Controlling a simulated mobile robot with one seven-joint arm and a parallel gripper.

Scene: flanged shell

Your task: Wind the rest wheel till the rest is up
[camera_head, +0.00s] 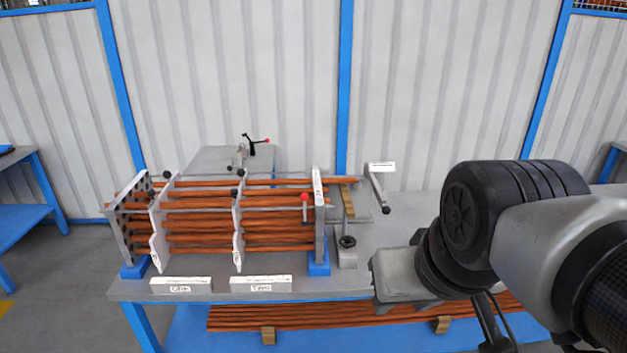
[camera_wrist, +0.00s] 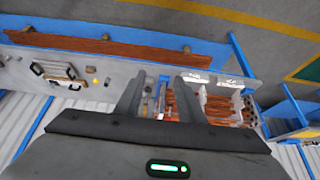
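The rest wheel looks to be the small dark knob (camera_head: 347,242) on a grey block at the right end of the rod bundle. Above it stands a tan bar (camera_head: 348,201), probably the rest, close to the right end plate (camera_head: 319,215). How high it is set, I cannot tell. My gripper (camera_wrist: 160,85) is open and empty in the wrist view, its two fingers apart and pointing toward the bench and rods. In the head view its grey body is right of the knob and apart from it; its fingertips are not clear. The wheel is not clearly distinguishable in the wrist view.
Orange-brown rods (camera_head: 200,225) run through upright plates on the grey bench (camera_head: 130,288). A crank handle (camera_head: 378,190) stands right of the rods. Two white labelled blocks (camera_head: 261,284) lie in front. A handled frame (camera_wrist: 58,75) and yellow knob (camera_wrist: 95,82) show in the wrist view.

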